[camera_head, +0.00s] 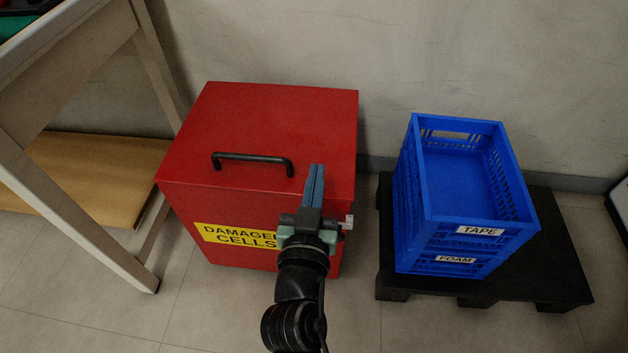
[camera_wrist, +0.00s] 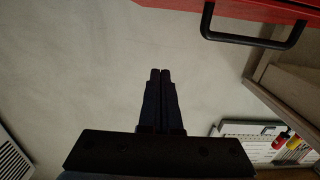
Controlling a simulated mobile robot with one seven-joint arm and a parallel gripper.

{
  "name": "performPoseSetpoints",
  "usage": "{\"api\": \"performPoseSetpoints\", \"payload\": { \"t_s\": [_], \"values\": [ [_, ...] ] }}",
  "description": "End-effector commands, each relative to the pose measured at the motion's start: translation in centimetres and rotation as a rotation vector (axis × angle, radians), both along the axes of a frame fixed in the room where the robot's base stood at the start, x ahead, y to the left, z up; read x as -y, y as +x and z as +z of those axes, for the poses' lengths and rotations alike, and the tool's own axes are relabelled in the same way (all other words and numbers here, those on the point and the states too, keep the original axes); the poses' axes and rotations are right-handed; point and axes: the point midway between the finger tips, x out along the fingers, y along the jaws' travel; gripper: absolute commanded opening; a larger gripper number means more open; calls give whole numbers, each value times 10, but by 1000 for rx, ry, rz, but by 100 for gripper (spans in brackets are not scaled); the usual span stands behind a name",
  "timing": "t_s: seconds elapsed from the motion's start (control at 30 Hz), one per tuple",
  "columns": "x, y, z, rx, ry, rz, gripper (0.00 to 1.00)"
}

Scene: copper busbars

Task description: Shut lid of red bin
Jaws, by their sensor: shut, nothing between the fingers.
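The red bin (camera_head: 213,245) stands on the floor with a yellow label reading "DAMAGED CELLS", partly covered by my arm. Its red lid (camera_head: 270,115) lies across the top, and I see no gap along the front edge. A black bar handle (camera_head: 252,158) is on the lid. In the wrist view the lid's red edge (camera_wrist: 215,8) and the handle (camera_wrist: 253,40) show at the upper right. My gripper (camera_head: 317,168) is shut and empty, over the lid's front right part, right of the handle. I cannot tell whether it touches the lid. Its fingertips also show in the wrist view (camera_wrist: 160,72).
Stacked blue crates (camera_head: 470,225) labelled "TAPE" and "FOAM" stand on a black pallet (camera_head: 555,250) at the right. A table frame (camera_head: 75,215) with a wooden lower shelf (camera_head: 95,170) is close on the bin's left. A wall (camera_head: 400,60) runs behind.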

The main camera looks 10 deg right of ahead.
Motion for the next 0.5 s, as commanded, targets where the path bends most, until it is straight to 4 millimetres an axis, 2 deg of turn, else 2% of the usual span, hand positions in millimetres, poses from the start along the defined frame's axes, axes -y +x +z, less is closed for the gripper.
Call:
{"api": "performPoseSetpoints", "payload": {
  "t_s": [0.03, 0.2, 0.5],
  "values": [
    [-4, -13, -12, -12, 2, 0, 0],
    [-13, -42, -23, -10, 3, -1, 0],
    [-25, -79, -37, -7, 2, -1, 0]
  ]
}}
